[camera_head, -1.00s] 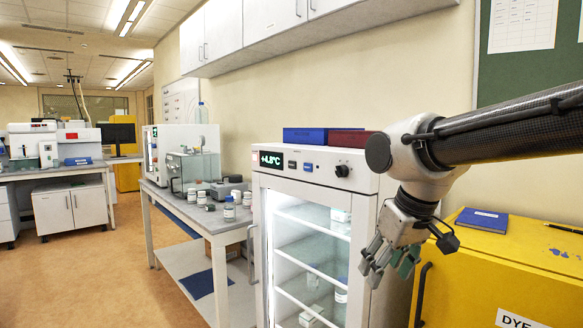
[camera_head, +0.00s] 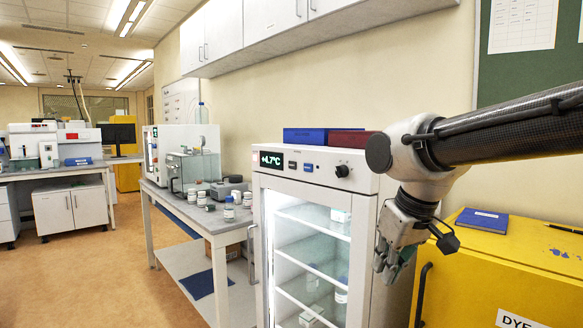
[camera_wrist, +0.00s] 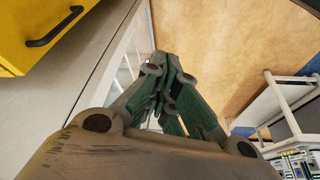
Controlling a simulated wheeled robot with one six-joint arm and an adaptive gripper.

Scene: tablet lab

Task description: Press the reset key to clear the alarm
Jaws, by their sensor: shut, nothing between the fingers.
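A white glass-door fridge stands in the middle of the head view, with a control panel (camera_head: 319,169) along its top front. The panel has a green-lit display (camera_head: 272,160) that seems to read +4.7°C. A dark key (camera_head: 292,165), a blue key (camera_head: 308,168) and a black knob (camera_head: 342,171) sit to its right. Lettering on the keys is too small to read. My gripper (camera_head: 381,272) hangs pointing down, right of the fridge and below panel height, apart from the keys. In the wrist view its green-padded fingers (camera_wrist: 163,75) are together and empty.
Blue and dark red boxes (camera_head: 333,136) lie on the fridge top. A yellow cabinet (camera_head: 490,275) with a blue notebook (camera_head: 483,219) stands right, below my arm. A bench (camera_head: 222,229) with bottles and jars is left of the fridge. The floor (camera_head: 95,275) at left is clear.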

